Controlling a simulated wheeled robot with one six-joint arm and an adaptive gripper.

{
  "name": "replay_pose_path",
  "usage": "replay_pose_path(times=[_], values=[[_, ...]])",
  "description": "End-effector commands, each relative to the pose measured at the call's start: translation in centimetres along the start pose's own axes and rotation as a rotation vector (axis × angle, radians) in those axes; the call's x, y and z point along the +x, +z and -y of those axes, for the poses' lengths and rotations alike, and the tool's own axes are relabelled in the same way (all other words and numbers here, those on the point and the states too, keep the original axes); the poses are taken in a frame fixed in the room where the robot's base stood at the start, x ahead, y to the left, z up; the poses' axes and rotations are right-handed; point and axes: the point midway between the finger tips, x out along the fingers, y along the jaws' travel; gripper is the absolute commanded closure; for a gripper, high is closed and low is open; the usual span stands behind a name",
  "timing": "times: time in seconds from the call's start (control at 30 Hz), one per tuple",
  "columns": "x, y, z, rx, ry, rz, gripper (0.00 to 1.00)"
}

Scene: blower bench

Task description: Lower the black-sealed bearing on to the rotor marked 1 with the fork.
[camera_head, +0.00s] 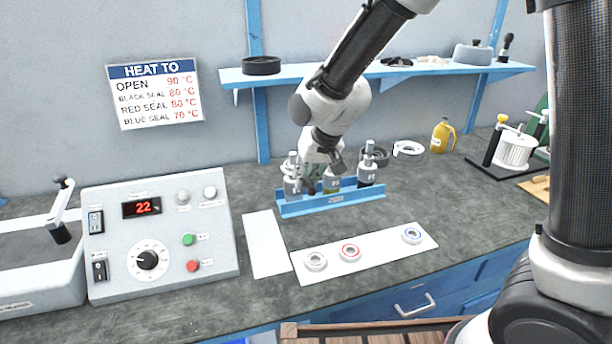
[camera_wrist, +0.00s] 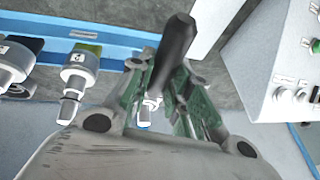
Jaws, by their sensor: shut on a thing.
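My gripper (camera_head: 318,172) is over the blue rack (camera_head: 345,202), between the left rotor (camera_head: 291,186) and the middle rotor (camera_head: 331,184). In the wrist view my gripper (camera_wrist: 168,72) is shut on a dark handle (camera_wrist: 176,45), which I take for the fork's. The fork's working end is hidden. A rotor's pale shaft (camera_wrist: 147,108) shows behind the fingers. The right rotor (camera_head: 367,174) stands upright in the rack. The rotor numbers are too small to read surely. I cannot make out the black-sealed bearing; whether the fork carries it does not show.
Open (camera_head: 316,261), red-sealed (camera_head: 350,251) and blue-sealed (camera_head: 411,235) bearings lie on a white strip (camera_head: 379,255), with a gap between red and blue. The control box (camera_head: 160,240) reading 22 stands left. A yellow bottle (camera_head: 441,136) stands behind, right.

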Motion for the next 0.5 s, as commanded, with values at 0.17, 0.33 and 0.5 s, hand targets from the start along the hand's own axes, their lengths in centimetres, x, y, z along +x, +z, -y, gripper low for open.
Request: replay_pose_path(times=[0.17, 0.33, 0.5], values=[[0.25, 0.1, -0.05, 0.0, 0.0, 0.0, 1.0], [0.51, 0.2, -0.1, 0.0, 0.0, 0.0, 1.0], [0.77, 0.31, -0.16, 0.0, 0.0, 0.0, 1.0]])
